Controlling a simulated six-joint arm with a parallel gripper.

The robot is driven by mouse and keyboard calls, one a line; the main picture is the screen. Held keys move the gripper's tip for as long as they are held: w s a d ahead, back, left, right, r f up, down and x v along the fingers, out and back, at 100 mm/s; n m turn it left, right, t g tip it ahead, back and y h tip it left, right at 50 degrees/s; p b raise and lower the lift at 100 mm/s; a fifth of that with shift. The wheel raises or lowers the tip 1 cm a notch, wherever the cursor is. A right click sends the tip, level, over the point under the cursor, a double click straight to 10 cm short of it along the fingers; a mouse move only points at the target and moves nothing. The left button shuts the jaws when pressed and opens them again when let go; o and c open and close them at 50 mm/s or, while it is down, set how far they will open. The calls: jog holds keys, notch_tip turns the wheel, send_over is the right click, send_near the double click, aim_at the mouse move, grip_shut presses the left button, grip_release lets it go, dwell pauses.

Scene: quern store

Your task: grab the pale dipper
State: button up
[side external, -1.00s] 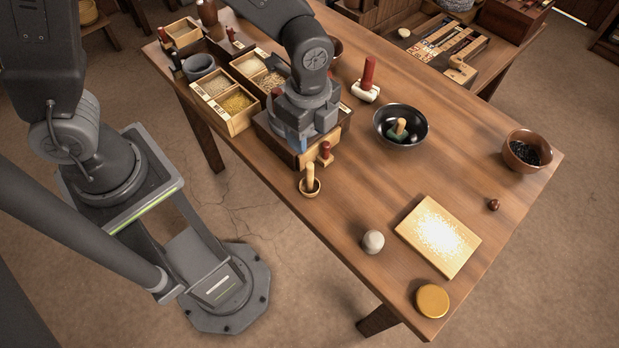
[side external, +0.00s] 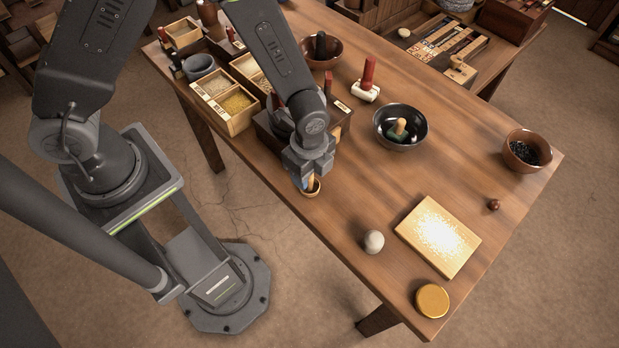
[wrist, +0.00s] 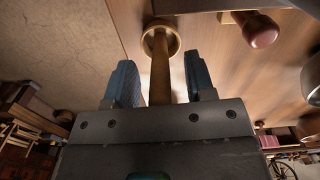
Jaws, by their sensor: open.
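The pale dipper, a small round cup with an upright pale wooden handle, stands near the table's front edge in the side view (side external: 314,191). In the wrist view its handle (wrist: 160,80) rises between my fingers, and its cup (wrist: 172,40) lies past the fingertips. My gripper (wrist: 158,62) is open with one blue-grey finger on each side of the handle, with a gap on both sides. In the side view my gripper (side external: 306,182) is above the cup and hides most of the handle.
A red-handled piece (wrist: 258,28) lies close by at the right in the wrist view. Grain boxes (side external: 236,124) are at left.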

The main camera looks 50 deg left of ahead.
jog(key=shift+f, duration=0.35)
jog(key=shift+c, duration=0.2)
grip_shut()
